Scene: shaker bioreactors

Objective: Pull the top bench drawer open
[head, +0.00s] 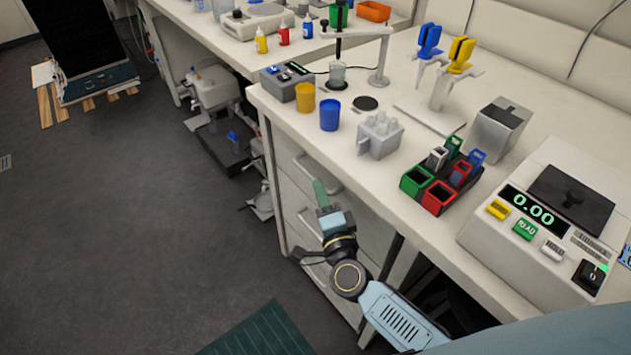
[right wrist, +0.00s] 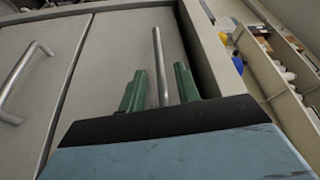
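The top bench drawer (right wrist: 115,60) is a light grey front just under the bench top, and it looks closed. Its metal bar handle (right wrist: 161,65) runs between the two green fingers of my right gripper (right wrist: 158,88) in the right wrist view. The fingers stand apart on either side of the bar, with a gap on both sides. In the head view my right gripper (head: 321,193) is at the drawer fronts below the bench edge, beside the top handle (head: 306,168). My left gripper is out of view.
A lower drawer's handle (right wrist: 22,82) shows at left in the wrist view. The bench top (head: 385,185) overhangs close by, carrying a grey tube rack (head: 380,137), cups, coloured holders and a balance (head: 545,235). The dark floor (head: 150,210) in front of the drawers is clear.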

